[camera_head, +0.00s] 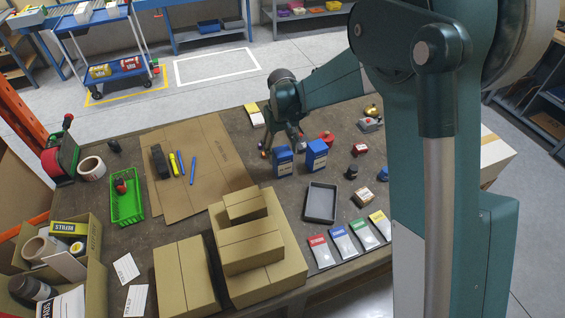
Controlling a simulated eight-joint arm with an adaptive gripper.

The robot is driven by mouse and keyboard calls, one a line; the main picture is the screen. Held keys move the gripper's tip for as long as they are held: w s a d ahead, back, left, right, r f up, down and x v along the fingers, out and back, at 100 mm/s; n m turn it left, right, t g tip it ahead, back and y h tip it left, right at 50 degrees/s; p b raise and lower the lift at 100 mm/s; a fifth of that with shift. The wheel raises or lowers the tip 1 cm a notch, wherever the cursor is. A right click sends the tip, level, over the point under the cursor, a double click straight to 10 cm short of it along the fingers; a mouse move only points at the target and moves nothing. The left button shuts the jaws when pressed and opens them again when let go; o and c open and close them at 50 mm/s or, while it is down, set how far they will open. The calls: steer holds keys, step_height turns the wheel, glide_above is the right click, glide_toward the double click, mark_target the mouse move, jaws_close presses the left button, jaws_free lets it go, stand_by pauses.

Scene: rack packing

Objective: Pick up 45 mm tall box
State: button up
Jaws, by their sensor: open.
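My gripper (283,145) is open and points down near the back middle of the table, just behind two upright blue boxes (317,155) (283,162). Nothing shows clearly between its fingers. Several small boxes stand to the right: a red one (360,149), a dark one (352,172) and a brown one with a pale label (362,197). I cannot tell from this view which box is 45 mm tall. The gripper is apart from these small boxes; whether it touches a blue box is unclear.
A grey tray (321,218) lies in front of the blue boxes, with several coloured packets (340,242) nearby. Stacked cartons (250,250) fill the front middle. A green basket (127,212) and flat cardboard (215,165) lie left. My arm hides the right side.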

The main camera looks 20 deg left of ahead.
mark_target(282, 164)
steer(key=shift+f, duration=1.2)
steer(key=shift+d+f+b, duration=0.15)
steer(key=shift+f+b, duration=0.45)
steer(key=shift+f, duration=2)
steer(key=c, duration=1.1)
steer(key=shift+r+p, duration=0.65)
steer(key=shift+r, duration=4.4)
